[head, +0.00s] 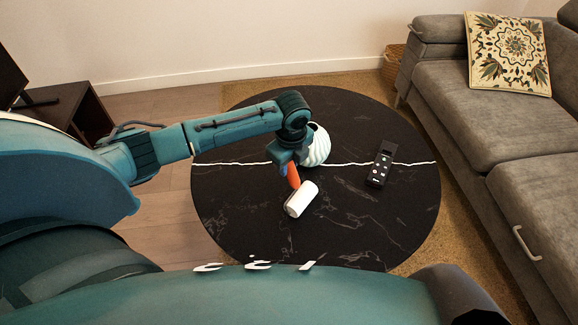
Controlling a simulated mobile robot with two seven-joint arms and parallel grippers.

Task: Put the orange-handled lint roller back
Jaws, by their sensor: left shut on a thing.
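The lint roller (302,200) has a white roll and an orange handle. It is over the black round table (235,215), near its middle. My left gripper (287,167) is shut on the orange handle from above, and the white roll points down and toward me. I cannot tell whether the roll touches the table top. The fingertips are partly hidden by the gripper body. My right gripper is not in view.
A white ribbed vase (317,146) stands just behind my left gripper, partly hidden by it. A black remote (380,164) lies on the table to the right. A grey sofa (450,85) with a patterned cushion (508,54) is at the right. The table's front is clear.

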